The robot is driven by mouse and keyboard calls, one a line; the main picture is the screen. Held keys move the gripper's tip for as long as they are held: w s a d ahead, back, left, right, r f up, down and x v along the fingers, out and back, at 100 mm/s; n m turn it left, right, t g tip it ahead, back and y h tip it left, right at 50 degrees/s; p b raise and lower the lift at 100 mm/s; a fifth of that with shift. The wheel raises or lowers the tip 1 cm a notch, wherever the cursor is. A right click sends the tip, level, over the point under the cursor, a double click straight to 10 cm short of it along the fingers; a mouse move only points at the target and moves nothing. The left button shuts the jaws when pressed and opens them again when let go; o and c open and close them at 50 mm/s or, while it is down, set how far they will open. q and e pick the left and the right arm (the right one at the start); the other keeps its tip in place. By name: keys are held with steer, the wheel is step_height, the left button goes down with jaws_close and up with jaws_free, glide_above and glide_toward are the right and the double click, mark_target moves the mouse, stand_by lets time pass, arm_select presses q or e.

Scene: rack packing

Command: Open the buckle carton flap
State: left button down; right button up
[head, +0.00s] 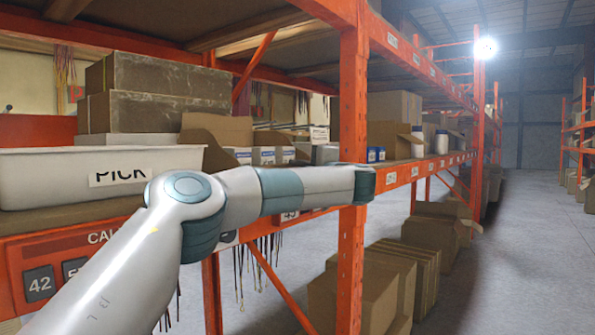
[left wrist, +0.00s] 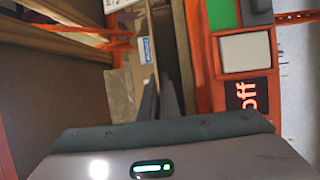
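No label naming the buckle carton is readable, so I cannot tell which carton it is. In the head view an open brown carton (head: 232,129) with raised flaps stands on the shelf behind my left arm. Another brown carton (head: 392,138) with a flap out stands right of the orange post. My left arm reaches across the shelf front; its gripper is not clearly visible there. In the left wrist view the two dark fingers of my left gripper (left wrist: 159,84) are close together, with brown cardboard (left wrist: 119,95) just left of them. Nothing is clearly held. My right gripper is out of view.
An orange rack post (head: 353,120) stands beside my forearm's end. A white PICK bin (head: 50,175) and stacked brown boxes (head: 158,78) fill the shelf at left. Cartons (head: 400,280) stand on the floor below. The aisle (head: 530,230) at right is clear.

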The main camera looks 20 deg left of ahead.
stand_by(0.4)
arm_select(q)
steer(key=c, duration=2)
jaws_free()
